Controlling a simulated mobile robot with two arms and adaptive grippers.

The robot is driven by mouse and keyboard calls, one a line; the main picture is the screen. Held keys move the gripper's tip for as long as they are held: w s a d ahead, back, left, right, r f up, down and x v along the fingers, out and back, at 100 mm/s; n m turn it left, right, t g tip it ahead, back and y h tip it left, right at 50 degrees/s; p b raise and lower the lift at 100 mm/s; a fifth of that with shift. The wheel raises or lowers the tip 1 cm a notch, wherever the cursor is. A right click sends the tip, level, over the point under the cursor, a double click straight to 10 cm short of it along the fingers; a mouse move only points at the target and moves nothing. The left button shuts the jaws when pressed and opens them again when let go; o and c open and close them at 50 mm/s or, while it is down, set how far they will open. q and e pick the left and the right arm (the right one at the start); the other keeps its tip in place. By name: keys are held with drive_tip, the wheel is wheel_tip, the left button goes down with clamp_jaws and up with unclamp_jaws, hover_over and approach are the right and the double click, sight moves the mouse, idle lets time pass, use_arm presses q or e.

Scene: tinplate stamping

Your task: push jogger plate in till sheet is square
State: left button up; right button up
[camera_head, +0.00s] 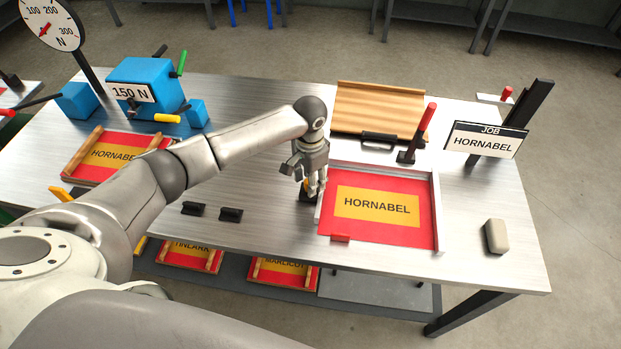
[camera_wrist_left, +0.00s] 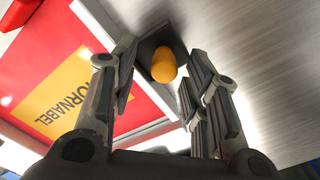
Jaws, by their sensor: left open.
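The red sheet with a yellow HORNABEL panel (camera_head: 376,227) lies flat between a silver back fence and a right fence (camera_head: 436,205). It also shows at the left of the left wrist view (camera_wrist_left: 45,60). A thin silver plate (camera_head: 319,208), seemingly the jogger plate, stands along the sheet's left side. Beside it, an orange-yellow knob on a dark block (camera_wrist_left: 163,65) shows in the left wrist view. My left gripper (camera_head: 316,190) is open, its fingers on either side of the knob. I cannot tell whether they touch it. My right gripper is out of view.
A red-handled lever (camera_head: 424,128) stands behind the sheet. A wooden board (camera_head: 385,108) lies at the back, a beige block (camera_head: 496,236) at the right. The JOB sign (camera_head: 485,141) stands back right.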

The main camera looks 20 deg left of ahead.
use_arm(q)
wheel_tip(320, 180, up, 12)
idle(0.4)
drive_tip(key=shift+d+f, duration=0.15)
